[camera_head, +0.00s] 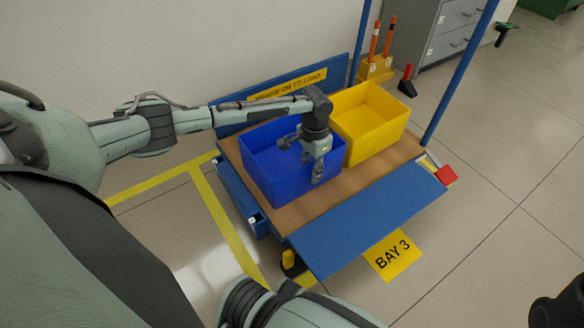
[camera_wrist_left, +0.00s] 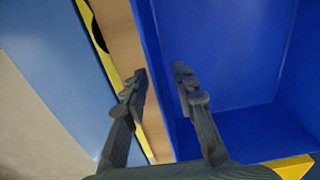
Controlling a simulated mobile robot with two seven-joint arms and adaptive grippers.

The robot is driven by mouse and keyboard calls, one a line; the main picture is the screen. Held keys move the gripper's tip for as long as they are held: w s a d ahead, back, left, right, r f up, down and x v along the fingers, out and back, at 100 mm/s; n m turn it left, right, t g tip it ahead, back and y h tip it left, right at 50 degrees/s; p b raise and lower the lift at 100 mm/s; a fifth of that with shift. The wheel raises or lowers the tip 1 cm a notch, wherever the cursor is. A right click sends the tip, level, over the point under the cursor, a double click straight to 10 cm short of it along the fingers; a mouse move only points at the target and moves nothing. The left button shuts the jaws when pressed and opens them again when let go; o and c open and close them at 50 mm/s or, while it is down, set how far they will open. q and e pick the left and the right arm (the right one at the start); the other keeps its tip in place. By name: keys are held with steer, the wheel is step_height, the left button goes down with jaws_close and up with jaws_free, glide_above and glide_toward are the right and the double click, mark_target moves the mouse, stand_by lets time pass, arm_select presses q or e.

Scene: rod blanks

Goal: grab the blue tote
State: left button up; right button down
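The blue tote (camera_head: 288,184) stands upright on the wooden deck of a blue cart, at its left part. My left gripper (camera_head: 318,178) points down at the tote's near wall. In the left wrist view, the fingers of the gripper (camera_wrist_left: 158,84) are apart, with the rim of the blue tote (camera_wrist_left: 225,50) between them. One finger is over the inside, the other over the deck side. I cannot tell whether either finger touches the wall. The part of the inside that shows looks empty.
A yellow tote (camera_head: 372,108) stands close at the blue tote's right on the wooden deck (camera_head: 388,163). Blue posts (camera_head: 458,75) rise at the cart's corners. A blue flap (camera_head: 365,230) lies along the near side, above a "BAY 3" floor sign (camera_head: 393,255).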

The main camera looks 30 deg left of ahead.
arm_select(q)
steer(key=shift+f, duration=0.6)
jaws_close()
steer(key=shift+w+r, duration=0.1)
